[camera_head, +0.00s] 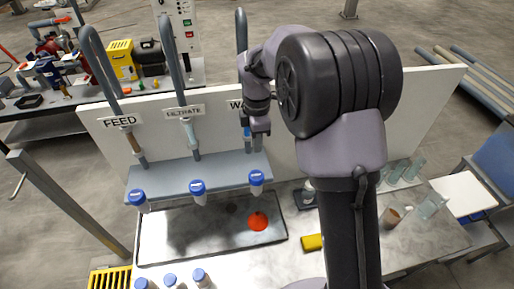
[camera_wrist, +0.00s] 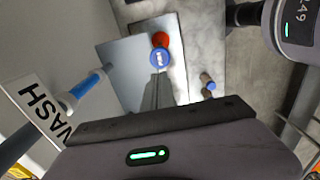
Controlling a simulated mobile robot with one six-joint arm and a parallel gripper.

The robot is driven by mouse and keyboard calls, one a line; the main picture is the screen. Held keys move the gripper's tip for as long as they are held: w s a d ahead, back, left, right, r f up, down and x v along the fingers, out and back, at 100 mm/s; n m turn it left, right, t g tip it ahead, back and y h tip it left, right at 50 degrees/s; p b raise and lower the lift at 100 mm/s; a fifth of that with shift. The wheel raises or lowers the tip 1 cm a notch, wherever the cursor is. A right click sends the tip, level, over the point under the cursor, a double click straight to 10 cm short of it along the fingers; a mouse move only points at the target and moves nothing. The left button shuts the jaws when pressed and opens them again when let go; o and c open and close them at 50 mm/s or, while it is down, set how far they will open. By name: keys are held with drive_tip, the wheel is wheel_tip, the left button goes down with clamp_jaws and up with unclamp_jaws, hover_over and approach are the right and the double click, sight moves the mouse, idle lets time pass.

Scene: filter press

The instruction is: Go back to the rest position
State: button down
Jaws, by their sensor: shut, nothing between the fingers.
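My gripper (camera_head: 260,132) is raised in front of the white panel (camera_head: 330,150), by the pipe with the WASH sign, whose lettering is partly hidden by my arm in the head view. In the wrist view its fingers (camera_wrist: 158,92) are shut together and empty. They point toward a blue-capped bottle (camera_wrist: 160,57) farther off, apart from it. That bottle also shows below the gripper in the head view (camera_head: 257,178). The WASH sign (camera_wrist: 35,108) and a pipe with a blue band (camera_wrist: 86,84) are close on the left in the wrist view.
Blue-capped bottles line the grey ledge (camera_head: 225,178), and several more stand at the table's front edge. A dark-rimmed tray (camera_head: 180,240) holds an orange-red disc (camera_head: 258,221).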

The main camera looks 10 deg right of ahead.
drive_tip(key=shift+a, duration=0.2)
drive_tip(key=shift+d, duration=0.1)
drive_tip(key=s+f+m+t+y+b, duration=0.1)
drive_tip(key=s+f+m+t+b, duration=0.2)
drive_tip(key=s+f+m+b, duration=0.7)
drive_tip(key=s+a+f+m+t+y+b, duration=0.1)
drive_tip(key=s+f+m+t+b, duration=0.1)
drive_tip(key=s+f+m+b, duration=0.8)
drive_tip(key=s+m+b, duration=0.2)
drive_tip(key=s+b, duration=0.5)
drive_tip(key=b, duration=0.7)
drive_tip(key=shift+s+a+f+t, duration=0.25)
drive_tip(key=shift+f+t, duration=0.15)
